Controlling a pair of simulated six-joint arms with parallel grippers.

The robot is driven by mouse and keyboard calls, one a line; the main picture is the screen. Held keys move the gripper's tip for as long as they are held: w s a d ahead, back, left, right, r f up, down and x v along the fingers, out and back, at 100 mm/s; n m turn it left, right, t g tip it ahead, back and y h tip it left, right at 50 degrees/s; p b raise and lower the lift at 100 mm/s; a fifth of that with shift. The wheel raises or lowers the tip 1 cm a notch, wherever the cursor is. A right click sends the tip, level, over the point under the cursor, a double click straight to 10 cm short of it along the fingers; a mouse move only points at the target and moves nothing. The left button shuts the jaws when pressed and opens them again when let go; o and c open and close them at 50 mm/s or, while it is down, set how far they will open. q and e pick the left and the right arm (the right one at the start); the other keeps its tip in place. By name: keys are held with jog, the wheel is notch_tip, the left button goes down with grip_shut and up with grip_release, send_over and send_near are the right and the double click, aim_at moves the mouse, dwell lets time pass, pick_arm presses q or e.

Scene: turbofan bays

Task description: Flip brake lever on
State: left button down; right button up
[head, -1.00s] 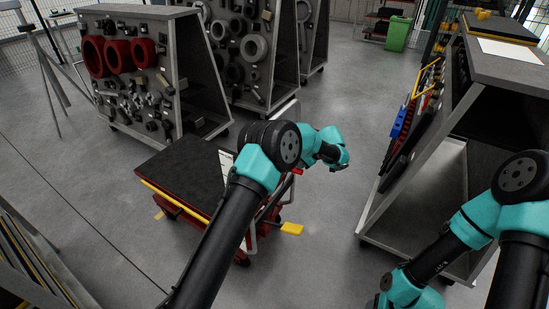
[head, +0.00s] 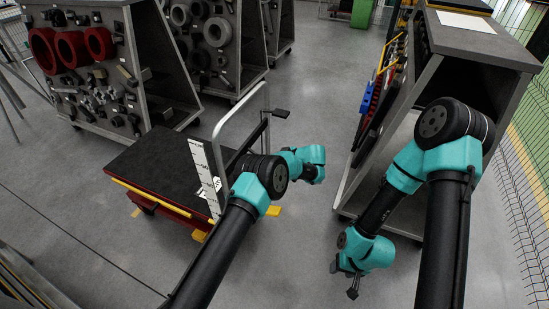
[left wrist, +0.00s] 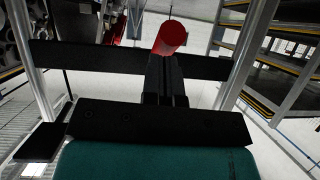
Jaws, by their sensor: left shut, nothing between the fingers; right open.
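A red cylindrical grip (left wrist: 172,38), which I take for the brake lever, shows at the top centre of the left wrist view. In the head view the lever cannot be made out behind my left arm. My left gripper (left wrist: 164,70) is shut and empty, its dark fingers pointing toward the red grip. They overlap its lower end in the picture, and I cannot tell whether they touch it. In the head view my left arm reaches over the cart's handle side, with its gripper hidden. My right gripper (head: 345,281) is open and empty above the floor, pointing down.
The cart has a dark flat top (head: 165,160), a metal handle tube (head: 222,122) and yellow parts low down (head: 274,210). A tool rack (head: 360,140) stands at right, and part shelves (head: 100,65) stand behind left. Grey floor is open between cart and rack.

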pick_arm(q)
jog(key=shift+s+a+f, duration=0.1)
jog(key=shift+f, duration=0.35)
jog(key=v, duration=1)
jog(key=shift+d, duration=0.3)
jog(key=shift+f, duration=0.1)
